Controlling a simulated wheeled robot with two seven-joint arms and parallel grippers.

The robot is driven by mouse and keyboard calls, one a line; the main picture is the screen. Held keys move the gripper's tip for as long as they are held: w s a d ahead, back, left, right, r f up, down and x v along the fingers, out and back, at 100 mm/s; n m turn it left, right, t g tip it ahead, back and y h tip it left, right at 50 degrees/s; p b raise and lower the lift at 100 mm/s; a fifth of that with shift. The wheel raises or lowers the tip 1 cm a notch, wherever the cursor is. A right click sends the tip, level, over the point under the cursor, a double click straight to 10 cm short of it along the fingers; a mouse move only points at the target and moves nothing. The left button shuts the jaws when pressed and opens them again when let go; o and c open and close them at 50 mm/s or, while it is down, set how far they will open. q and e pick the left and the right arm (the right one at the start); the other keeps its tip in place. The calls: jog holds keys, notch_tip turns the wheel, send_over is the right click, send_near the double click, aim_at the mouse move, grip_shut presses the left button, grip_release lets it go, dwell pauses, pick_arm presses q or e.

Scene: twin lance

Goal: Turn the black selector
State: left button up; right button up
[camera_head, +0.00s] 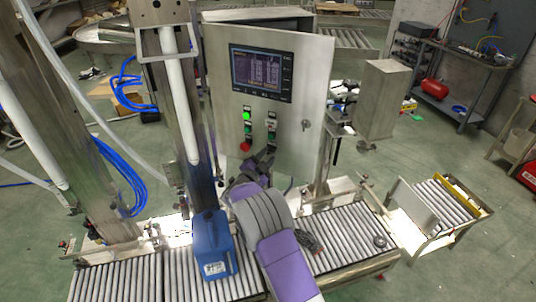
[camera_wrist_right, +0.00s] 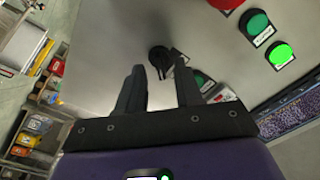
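My left gripper is not in view.
A green lit lamp (camera_head: 247,116), a red button (camera_head: 245,146) and other green controls sit close around. A screen (camera_head: 262,72) is above. A blue canister (camera_head: 213,245) stands on the roller conveyor (camera_head: 345,235). A steel column (camera_head: 182,110) rises left of the cabinet.

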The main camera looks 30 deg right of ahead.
jog(key=shift+x, duration=0.9)
jog(key=shift+c, duration=0.4)
grip_shut()
